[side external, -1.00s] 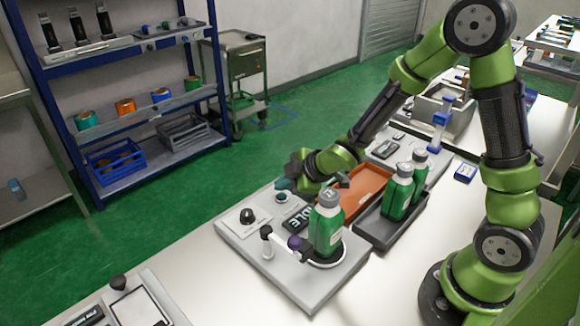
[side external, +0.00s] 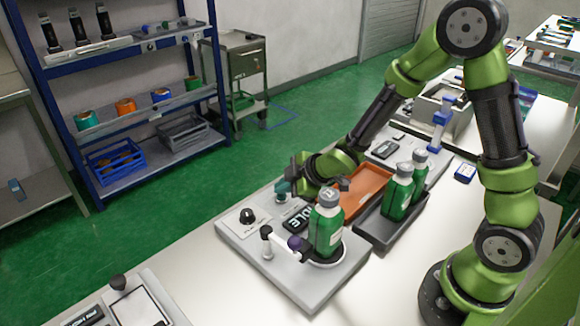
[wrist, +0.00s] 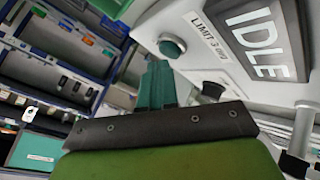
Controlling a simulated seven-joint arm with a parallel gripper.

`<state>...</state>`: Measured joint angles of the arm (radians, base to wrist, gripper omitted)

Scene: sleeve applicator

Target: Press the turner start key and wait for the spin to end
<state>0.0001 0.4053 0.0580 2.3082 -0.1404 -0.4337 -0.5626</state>
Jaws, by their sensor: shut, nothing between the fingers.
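The turner (side external: 300,285) is a grey base plate on the bench, with a green bottle (side external: 325,230) standing upright on its round platform. Its display (wrist: 262,38) reads IDLE. A round green key (wrist: 172,46) sits on the panel beside the display, next to a label with LIMIT on it. My gripper (wrist: 159,68) is shut and empty, its teal fingertips close to the key. In the side view my gripper (side external: 284,187) is over the far edge of the turner. I cannot tell whether the fingertips touch the key.
A black knob (side external: 247,215) and a small post (side external: 266,242) stand on the turner. An orange tray (side external: 363,190) and a dark tray (side external: 375,236) with two green bottles (side external: 398,195) are to the right.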

